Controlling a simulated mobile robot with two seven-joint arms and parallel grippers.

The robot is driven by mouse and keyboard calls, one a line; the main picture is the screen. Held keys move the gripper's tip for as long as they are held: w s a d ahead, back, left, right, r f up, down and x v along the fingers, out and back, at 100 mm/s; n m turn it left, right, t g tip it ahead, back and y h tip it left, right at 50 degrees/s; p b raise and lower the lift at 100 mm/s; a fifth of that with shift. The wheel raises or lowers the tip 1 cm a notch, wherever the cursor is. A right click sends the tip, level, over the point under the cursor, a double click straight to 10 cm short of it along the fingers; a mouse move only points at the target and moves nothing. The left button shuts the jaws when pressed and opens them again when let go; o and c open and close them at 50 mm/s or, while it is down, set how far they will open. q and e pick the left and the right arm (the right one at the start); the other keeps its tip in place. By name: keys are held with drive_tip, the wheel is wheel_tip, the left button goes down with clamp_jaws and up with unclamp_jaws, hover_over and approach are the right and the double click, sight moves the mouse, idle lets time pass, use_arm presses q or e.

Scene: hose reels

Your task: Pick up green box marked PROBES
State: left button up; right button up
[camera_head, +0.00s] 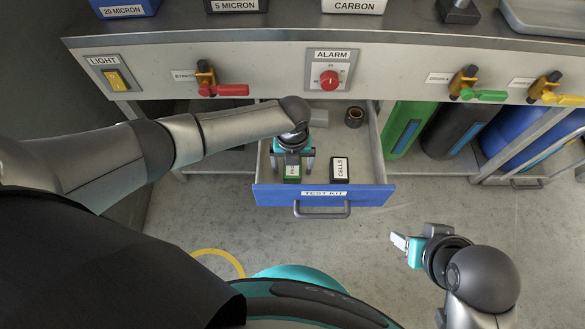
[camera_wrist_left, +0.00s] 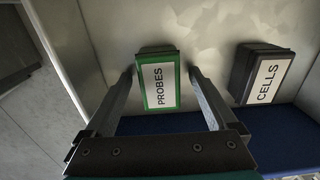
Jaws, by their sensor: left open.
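The green box marked PROBES (camera_wrist_left: 158,82) lies in the open blue-fronted drawer marked TEST KIT (camera_head: 262,195), near its front left. It also shows in the head view (camera_head: 292,171), partly under my left gripper. My left gripper (camera_head: 292,163) points down over it, open. In the left wrist view, its two fingers (camera_wrist_left: 165,88) stand on either side of the green box, and I see a gap at the right finger. My right gripper (camera_head: 402,242) is out over the floor, right of the drawer; whether its fingers are apart is unclear.
A black box marked CELLS (camera_head: 340,170) lies right of the green box, and a dark roll (camera_head: 354,117) sits at the drawer's back right. The bench front with the red ALARM knob (camera_head: 329,80) and a red valve handle (camera_head: 232,90) is above the drawer.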

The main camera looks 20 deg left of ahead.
use_arm(q)
clamp_jaws()
idle(0.8)
